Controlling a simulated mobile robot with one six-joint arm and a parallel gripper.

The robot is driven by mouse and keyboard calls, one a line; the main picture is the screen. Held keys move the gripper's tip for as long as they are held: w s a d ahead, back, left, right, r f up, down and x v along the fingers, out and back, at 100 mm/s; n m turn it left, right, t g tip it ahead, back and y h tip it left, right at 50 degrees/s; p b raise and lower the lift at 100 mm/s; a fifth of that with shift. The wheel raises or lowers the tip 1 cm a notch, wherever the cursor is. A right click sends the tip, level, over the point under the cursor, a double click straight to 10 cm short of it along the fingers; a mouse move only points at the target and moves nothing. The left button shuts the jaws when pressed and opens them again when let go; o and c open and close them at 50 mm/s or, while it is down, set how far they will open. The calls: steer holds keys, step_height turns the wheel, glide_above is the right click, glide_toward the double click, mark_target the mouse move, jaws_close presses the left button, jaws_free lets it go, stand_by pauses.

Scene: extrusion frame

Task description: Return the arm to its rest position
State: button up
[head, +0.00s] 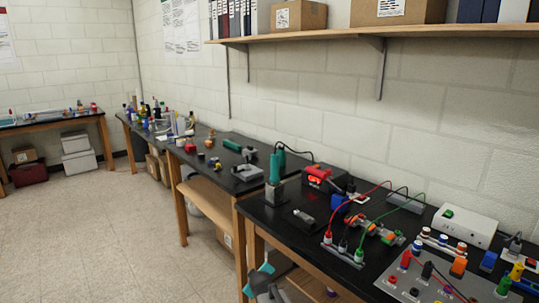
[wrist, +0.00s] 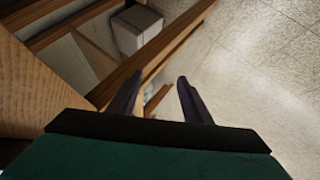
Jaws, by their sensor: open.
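My gripper (wrist: 160,79) shows in the wrist view with its two dark fingers apart and nothing between them. Its green and black body fills the bottom of that view. The fingers point down past wooden table framing toward the tiled floor. In the head view, teal and grey parts of my arm (head: 264,283) show at the bottom, in front of the near bench's front edge and below its top. The fingertips cannot be made out clearly there.
The near black bench (head: 262,216) holds cables, connectors and a white power box (head: 464,226). In the wrist view, a wooden panel (wrist: 35,85) and rails lie close on the left, with a grey box (wrist: 137,29) beyond. Open floor (head: 95,225) lies left of the benches.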

steer(key=s+d+f+m+g+h+p, duration=0.1)
steer(key=s+d+f+m+g, duration=0.15)
steer(key=s+d+f, duration=0.45)
steer(key=s+d+f+m+g+p, duration=0.1)
steer(key=s+d+f+g+p, duration=0.2)
steer(key=s, duration=0.7)
steer(key=s+d+f+m+g+h, duration=0.1)
steer(key=s+d+f+m+g, duration=0.1)
steer(key=s+d+f, duration=0.45)
steer(key=s+d+f+m+g+p, duration=0.1)
steer(key=s+g, duration=0.3)
steer(key=s, duration=1.1)
steer(key=s+d+m+g+p, duration=0.3)
steer(key=s+g, duration=0.1)
steer(key=s, duration=1.1)
steer(key=shift+s+d+f+y, duration=0.15)
steer(key=shift+d+f+y, duration=0.15)
steer(key=shift+f, duration=0.1)
steer(key=shift+m, duration=0.25)
steer(key=c, duration=0.4)
steer(key=shift+o, duration=0.2)
